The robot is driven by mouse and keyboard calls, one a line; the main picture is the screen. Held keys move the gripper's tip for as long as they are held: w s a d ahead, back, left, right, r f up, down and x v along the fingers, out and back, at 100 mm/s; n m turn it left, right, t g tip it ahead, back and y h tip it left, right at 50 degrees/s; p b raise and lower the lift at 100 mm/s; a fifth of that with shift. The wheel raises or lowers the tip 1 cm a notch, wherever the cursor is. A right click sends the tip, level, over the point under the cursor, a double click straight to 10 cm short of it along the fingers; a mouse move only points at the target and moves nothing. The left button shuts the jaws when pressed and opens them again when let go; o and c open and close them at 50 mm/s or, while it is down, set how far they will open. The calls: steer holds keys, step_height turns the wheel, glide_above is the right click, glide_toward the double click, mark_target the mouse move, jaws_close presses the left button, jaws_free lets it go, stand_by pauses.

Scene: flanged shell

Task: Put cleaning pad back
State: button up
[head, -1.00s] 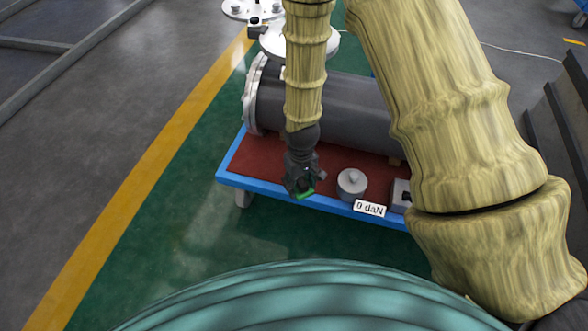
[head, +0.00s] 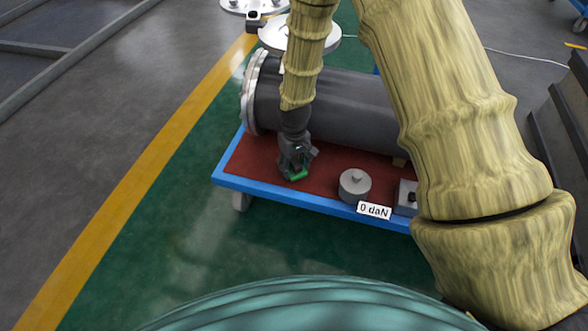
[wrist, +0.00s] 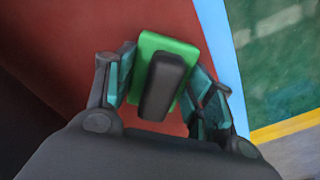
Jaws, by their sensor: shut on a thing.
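The cleaning pad (wrist: 153,45) is green with a dark grey block-shaped grip on top. In the wrist view it sits between the two fingers of my gripper (wrist: 165,85), which is shut on it. In the head view my gripper (head: 296,170) is over the front left part of the red-topped table, and only a small green part of the pad (head: 297,177) shows below the fingers. I cannot tell whether the pad touches the red surface.
The table has a blue edge (head: 270,194). A dark flanged cylinder (head: 345,105) lies along its back. A round grey metal piece (head: 355,184) and a label reading "0 daN" (head: 374,211) are to the right of my gripper. The red surface (head: 243,161) to the left is clear.

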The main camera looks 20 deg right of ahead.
mark_target(294, 161)
steer(key=shift+f, duration=0.4)
steer(key=o, duration=1.1)
step_height(294, 161, up, 12)
steer(key=p, duration=0.6)
steer(key=shift+r, duration=0.1)
